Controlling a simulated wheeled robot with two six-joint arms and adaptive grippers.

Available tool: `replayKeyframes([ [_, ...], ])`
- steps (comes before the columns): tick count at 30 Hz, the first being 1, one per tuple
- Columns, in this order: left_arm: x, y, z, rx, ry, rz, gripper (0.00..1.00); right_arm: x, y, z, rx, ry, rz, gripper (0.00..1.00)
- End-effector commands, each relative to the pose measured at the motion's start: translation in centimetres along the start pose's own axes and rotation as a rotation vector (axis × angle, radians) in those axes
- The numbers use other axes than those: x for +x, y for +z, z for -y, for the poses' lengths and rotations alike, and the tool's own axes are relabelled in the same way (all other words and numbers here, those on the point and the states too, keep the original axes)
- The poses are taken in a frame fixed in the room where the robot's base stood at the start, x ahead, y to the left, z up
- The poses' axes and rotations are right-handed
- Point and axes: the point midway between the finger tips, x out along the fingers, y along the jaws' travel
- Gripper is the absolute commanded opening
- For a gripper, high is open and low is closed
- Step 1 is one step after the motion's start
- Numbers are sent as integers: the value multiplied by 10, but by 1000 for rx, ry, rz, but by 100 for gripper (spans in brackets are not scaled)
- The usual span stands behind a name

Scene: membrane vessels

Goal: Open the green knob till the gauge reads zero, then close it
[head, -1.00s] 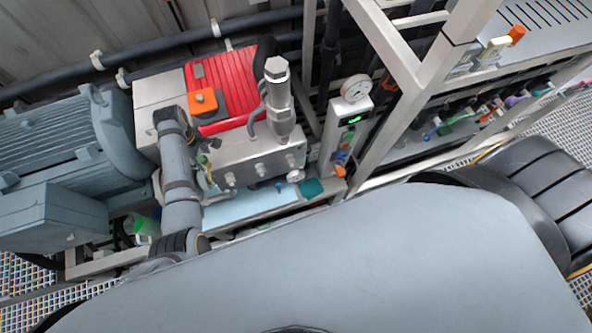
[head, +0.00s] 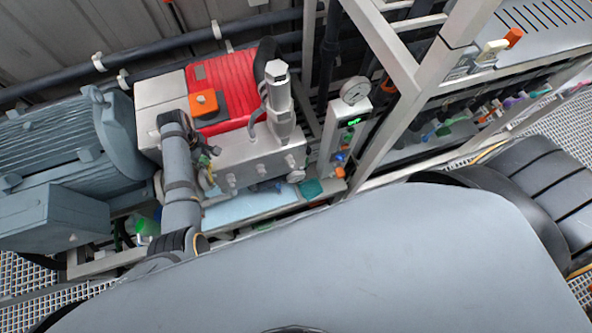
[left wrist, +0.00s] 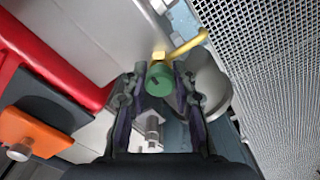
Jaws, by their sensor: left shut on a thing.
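In the head view my left gripper (head: 206,157) is at the front left of the pump block, and the knob is hidden or too small to make out there. The round white gauge (head: 355,91) stands on a grey post to the right; its needle is too small to read. My right gripper is not in view.
A red ribbed cover (head: 228,88) with an orange box (head: 204,102) lies behind the gripper. A silver cylinder (head: 280,100) stands to its right. A green-lit display (head: 353,121) is under the gauge. A large grey motor (head: 65,140) fills the left.

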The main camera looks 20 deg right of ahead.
Motion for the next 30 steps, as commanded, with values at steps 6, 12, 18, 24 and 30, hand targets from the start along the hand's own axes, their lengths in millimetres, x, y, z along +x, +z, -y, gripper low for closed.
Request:
replayKeyframes([
  [6, -1, 1, 1, 167, -2, 3, 0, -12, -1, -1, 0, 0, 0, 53],
  [12, -5, 1, 1, 398, -2, 3, 0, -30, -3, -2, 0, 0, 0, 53],
  [18, -1, 1, 0, 521, -1, 3, 0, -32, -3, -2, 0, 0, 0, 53],
  [24, 0, 1, 0, 773, 0, 2, 0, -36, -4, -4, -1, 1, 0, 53],
  [30, 0, 1, 0, 876, 0, 2, 0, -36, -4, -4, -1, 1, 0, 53],
])
